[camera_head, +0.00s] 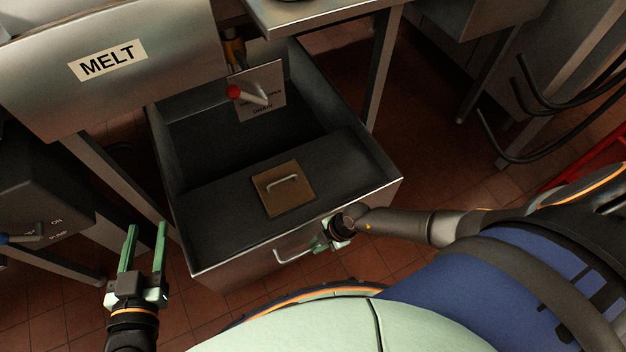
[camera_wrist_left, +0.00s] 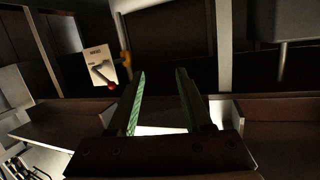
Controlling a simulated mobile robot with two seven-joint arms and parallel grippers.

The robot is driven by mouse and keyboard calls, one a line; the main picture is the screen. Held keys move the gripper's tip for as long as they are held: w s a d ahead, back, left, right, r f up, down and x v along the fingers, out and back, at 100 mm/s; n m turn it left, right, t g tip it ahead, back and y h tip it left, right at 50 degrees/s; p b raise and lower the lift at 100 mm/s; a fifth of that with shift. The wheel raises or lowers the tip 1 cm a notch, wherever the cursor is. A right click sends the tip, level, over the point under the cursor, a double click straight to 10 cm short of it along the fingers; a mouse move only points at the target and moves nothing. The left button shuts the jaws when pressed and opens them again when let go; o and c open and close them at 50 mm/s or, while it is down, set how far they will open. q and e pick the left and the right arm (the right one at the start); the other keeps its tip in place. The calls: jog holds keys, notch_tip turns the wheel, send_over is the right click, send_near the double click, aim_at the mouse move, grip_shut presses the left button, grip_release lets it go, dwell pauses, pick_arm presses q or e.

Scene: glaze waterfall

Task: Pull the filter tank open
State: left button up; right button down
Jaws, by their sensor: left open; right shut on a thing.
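The filter tank (camera_head: 235,275) is a dark grey open metal box, standing out in front of the steel counter in the head view. Its front wall carries a bent metal handle (camera_head: 290,257). My right gripper (camera_head: 324,243) is shut on the right part of this handle; my arm reaches it from the right. My left gripper (camera_head: 146,232) is open and empty, left of the tank and apart from it. Its two green fingers (camera_wrist_left: 160,78) stand apart in the left wrist view, with nothing between them.
A brown square plate with a small handle (camera_head: 284,189) lies on the tank's front cover. A red-tipped lever (camera_head: 233,91) and small sign (camera_head: 265,90) are above the tank's back. A MELT panel (camera_head: 110,62) hangs at upper left. Table legs stand on both sides; tiled floor (camera_head: 435,170) is clear on the right.

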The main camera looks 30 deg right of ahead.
pick_arm(q)
jog(key=s+f+g+p, duration=0.1)
jog(key=s+f+g, duration=0.2)
jog(key=f, duration=0.3)
jog(key=s+f+n+g+y, duration=0.1)
jog(key=s+f+g, duration=0.2)
jog(key=s+f, duration=0.1)
jog(key=shift+d+f+p, duration=0.15)
jog(key=shift+f+p, duration=0.25)
jog(key=shift+f, duration=0.45)
pick_arm(e)
jog(key=shift+s, duration=1.65)
jog(key=c, duration=0.8)
grip_release()
jog(key=shift+w, duration=0.1)
pick_arm(q)
jog(key=shift+r, duration=0.1)
pick_arm(e)
jog(key=shift+r, duration=0.1)
pick_arm(q)
notch_tip(320, 180, up, 6)
jog(key=p, duration=0.9)
jog(key=shift+n, duration=0.3)
pick_arm(e)
jog(key=v, duration=1.2)
